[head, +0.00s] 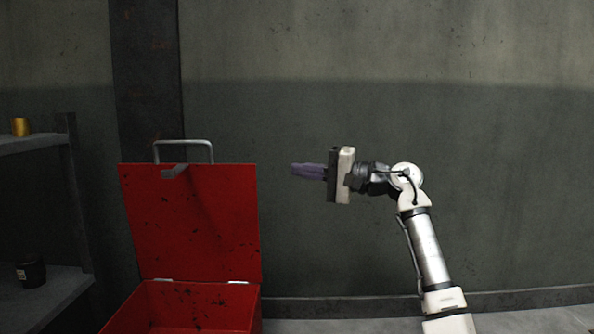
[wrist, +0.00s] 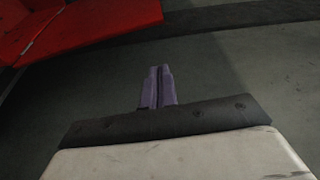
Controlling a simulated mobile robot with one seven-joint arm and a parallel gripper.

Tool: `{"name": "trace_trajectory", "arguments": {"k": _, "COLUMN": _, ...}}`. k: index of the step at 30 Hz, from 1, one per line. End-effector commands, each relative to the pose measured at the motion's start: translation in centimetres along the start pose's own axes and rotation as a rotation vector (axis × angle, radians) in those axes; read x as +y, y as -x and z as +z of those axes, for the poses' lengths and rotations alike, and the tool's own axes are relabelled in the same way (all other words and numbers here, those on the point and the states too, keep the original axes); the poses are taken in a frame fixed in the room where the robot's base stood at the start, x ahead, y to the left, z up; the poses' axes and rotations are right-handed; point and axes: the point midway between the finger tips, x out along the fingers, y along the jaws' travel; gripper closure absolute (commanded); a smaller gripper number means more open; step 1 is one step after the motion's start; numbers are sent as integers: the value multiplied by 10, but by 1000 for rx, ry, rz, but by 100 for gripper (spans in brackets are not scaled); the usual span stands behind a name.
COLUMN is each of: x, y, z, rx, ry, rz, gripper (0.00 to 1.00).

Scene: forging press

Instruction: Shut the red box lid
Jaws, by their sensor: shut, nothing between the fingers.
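The red box (head: 190,308) stands at the lower left of the head view, its bottom cut off by the frame. Its red lid (head: 195,225) is open and stands nearly upright at the back, with a grey handle (head: 184,143) at its top edge and a small grey latch piece near it. My gripper (head: 295,170) is shut and empty, in the air to the right of the lid's upper edge, pointing left and apart from it. In the wrist view my purple fingers (wrist: 160,72) are together, and part of the red box (wrist: 90,22) shows at the upper left.
A grey shelf (head: 40,143) stands at the far left, with a gold cylinder (head: 20,127) on top and a dark can (head: 31,272) lower down. A wall with a dark column (head: 146,80) is behind. The space right of the box looks clear.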

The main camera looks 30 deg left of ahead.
Motion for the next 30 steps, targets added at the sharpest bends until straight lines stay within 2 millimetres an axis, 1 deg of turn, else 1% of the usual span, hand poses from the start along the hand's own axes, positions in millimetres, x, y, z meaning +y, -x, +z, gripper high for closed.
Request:
{"name": "trace_trajectory", "arguments": {"k": 1, "x": 5, "y": 1, "z": -4, "rx": 13, "ry": 4, "rz": 12, "gripper": 100}}
{"name": "trace_trajectory", "arguments": {"k": 4, "x": 8, "y": -4, "z": -7, "rx": 21, "ry": 9, "rz": 20, "gripper": 100}}
{"name": "trace_trajectory", "arguments": {"k": 8, "x": 6, "y": -21, "z": -6, "rx": 17, "ry": 9, "rz": 20, "gripper": 100}}
{"name": "trace_trajectory", "arguments": {"k": 19, "x": 5, "y": -102, "z": -7, "rx": 16, "ry": 6, "rz": 18, "gripper": 100}}
{"name": "trace_trajectory", "arguments": {"k": 21, "x": 9, "y": -95, "z": -1, "rx": 21, "ry": 9, "rz": 18, "gripper": 100}}
{"name": "trace_trajectory", "arguments": {"k": 24, "x": 9, "y": -92, "z": 10, "rx": 19, "ry": 9, "rz": 18, "gripper": 100}}
{"name": "trace_trajectory", "arguments": {"k": 30, "x": 9, "y": -87, "z": 25, "rx": 19, "ry": 9, "rz": 18, "gripper": 100}}
